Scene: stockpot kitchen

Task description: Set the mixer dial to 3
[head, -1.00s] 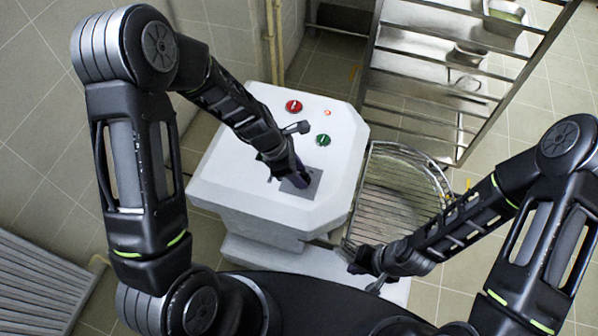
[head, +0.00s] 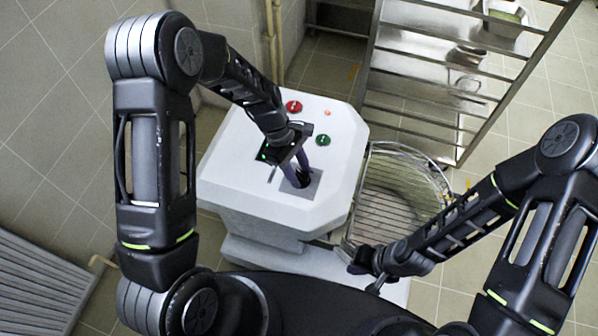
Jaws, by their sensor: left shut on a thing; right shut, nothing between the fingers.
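The mixer (head: 235,180) is a white machine with a broad top, standing in front of me in the head view. Its dial (head: 304,181) is a dark knob on a grey plate (head: 313,190); its pointer and numbers are too small or hidden to read. My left gripper (head: 302,178) reaches down from above and is shut on the dial, covering much of it. My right gripper (head: 366,262) is shut and empty, low at the right of the mixer, apart from the dial.
A red button (head: 294,107), a small orange light (head: 326,113) and a green button (head: 323,140) sit behind the dial. A wire guard (head: 400,185) stands right of the mixer top. A metal rack (head: 415,95) holding pans is behind.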

